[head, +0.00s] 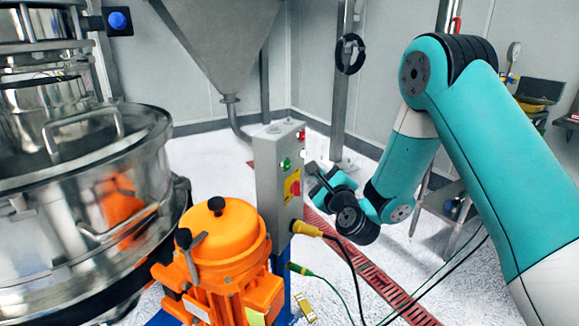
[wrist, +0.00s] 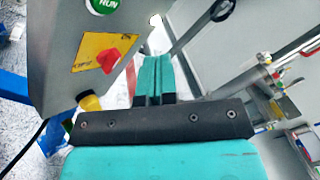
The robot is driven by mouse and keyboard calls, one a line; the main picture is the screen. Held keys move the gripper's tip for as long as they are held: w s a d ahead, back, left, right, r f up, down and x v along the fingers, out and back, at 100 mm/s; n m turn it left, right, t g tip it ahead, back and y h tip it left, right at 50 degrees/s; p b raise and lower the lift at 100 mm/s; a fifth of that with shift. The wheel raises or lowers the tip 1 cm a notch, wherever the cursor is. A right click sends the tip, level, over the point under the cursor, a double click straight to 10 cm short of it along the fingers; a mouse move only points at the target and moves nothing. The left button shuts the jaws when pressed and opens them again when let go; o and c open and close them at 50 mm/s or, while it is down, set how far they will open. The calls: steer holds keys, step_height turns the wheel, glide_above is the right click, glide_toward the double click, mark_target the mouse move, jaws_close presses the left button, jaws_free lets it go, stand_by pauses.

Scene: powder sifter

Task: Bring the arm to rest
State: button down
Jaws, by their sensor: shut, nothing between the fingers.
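My teal and dark grey arm comes in from the right of the head view, bent at the elbow. My gripper (head: 318,180) is at its low end, just right of the grey control box (head: 268,175), pointing towards the left. In the wrist view my gripper's two teal fingers (wrist: 153,72) lie side by side, shut and empty. The control box (wrist: 70,40) fills the upper left there, with a green RUN button (wrist: 104,5) and a red switch (wrist: 108,61) on a yellow plate. I cannot tell the exact gap between gripper and box.
An orange motor (head: 215,250) stands in front of the control box. A large steel sifter (head: 90,180) fills the left. A steel hopper (head: 222,40) hangs behind. Cables (head: 345,255) run over the floor beside a red drain grate (head: 385,285). Shelves stand at the right wall.

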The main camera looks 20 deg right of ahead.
steer(key=s+a+r+n+g+y+p, duration=0.35)
steer(key=a+r+n+y, duration=0.25)
steer(key=a+r+n, duration=0.3)
steer(key=s+a+r+n+g+y+p, duration=0.1)
steer(key=s+a+r+n+g, duration=0.1)
steer(key=s+a+n+g, duration=0.3)
steer(key=s+a+r+n+g+y+p, duration=0.1)
steer(key=s+r+n+g+p, duration=0.15)
steer(key=s+n, duration=0.45)
steer(key=s+d+r+n+g+h+p, duration=0.1)
steer(key=s+n+g, duration=0.3)
steer(key=s, duration=0.6)
steer(key=s+d+r+n+g+h+p, duration=0.1)
steer(key=s+d+r+n+g+h, duration=0.1)
steer(key=s+n, duration=0.6)
steer(key=s+d+g+h, duration=0.1)
steer(key=s, duration=0.1)
steer(key=shift+s+d+r+g, duration=0.15)
steer(key=shift+s+d+g, duration=0.05)
steer(key=shift+s+g, duration=0.2)
